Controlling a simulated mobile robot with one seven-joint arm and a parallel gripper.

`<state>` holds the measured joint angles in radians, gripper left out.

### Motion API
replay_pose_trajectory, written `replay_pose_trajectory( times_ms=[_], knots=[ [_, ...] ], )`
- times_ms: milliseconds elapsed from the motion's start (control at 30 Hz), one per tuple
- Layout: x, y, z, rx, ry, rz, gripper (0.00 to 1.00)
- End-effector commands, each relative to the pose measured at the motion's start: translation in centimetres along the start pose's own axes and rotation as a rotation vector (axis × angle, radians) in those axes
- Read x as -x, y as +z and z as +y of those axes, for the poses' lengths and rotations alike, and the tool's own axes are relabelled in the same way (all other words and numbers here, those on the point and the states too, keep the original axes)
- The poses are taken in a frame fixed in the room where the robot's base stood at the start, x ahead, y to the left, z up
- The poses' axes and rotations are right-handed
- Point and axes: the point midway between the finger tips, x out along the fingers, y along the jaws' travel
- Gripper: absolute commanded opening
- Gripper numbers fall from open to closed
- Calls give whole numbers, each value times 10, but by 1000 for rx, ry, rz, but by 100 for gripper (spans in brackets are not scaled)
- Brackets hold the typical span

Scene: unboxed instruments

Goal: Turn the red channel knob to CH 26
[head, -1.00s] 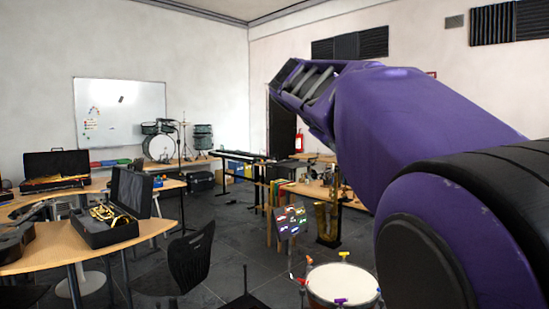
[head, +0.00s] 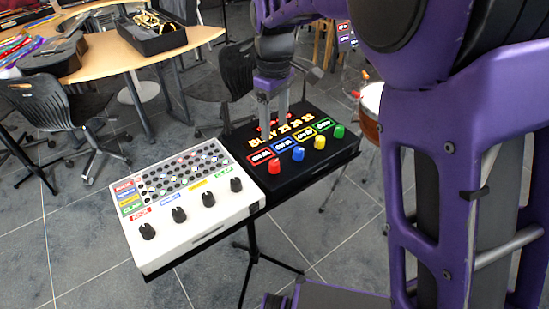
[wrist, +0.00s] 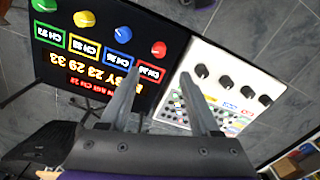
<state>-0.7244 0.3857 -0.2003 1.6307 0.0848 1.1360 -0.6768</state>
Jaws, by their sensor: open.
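A black unit (head: 331,163) with a lit display stands on a stand; its red knob (head: 274,166) is at the left end of a knob row with blue (head: 298,154), yellow (head: 320,142) and green (head: 339,131) knobs. Each has a lit label box above it; the red label's number is too small to read surely. The display reads about "BUSY 23 29 33", partly hidden. My gripper (head: 273,121) points down above the unit's back left part, open and empty. In the wrist view, the red knob (wrist: 159,48) lies beyond the fingertips (wrist: 160,72), apart from them.
A white mixer-like box (head: 190,229) with several black knobs adjoins the black unit on the left. A black chair (head: 235,75) and a desk (head: 130,55) stand behind. A drum (head: 370,112) is at the right. Floor at the lower left is clear.

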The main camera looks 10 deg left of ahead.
Motion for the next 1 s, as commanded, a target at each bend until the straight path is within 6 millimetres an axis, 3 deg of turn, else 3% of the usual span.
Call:
replay_pose_trajectory(
  times_ms=[200, 500, 700, 1000],
  knots=[
    [-51, 1, 0, 0, -1, -3, 64],
    [-105, 0, 1, 0, 2, -2, 64],
    [-119, 0, 1, -2, 2, 0, 64],
    [-120, 0, 1, -1, 3, 1, 64]
  ],
)
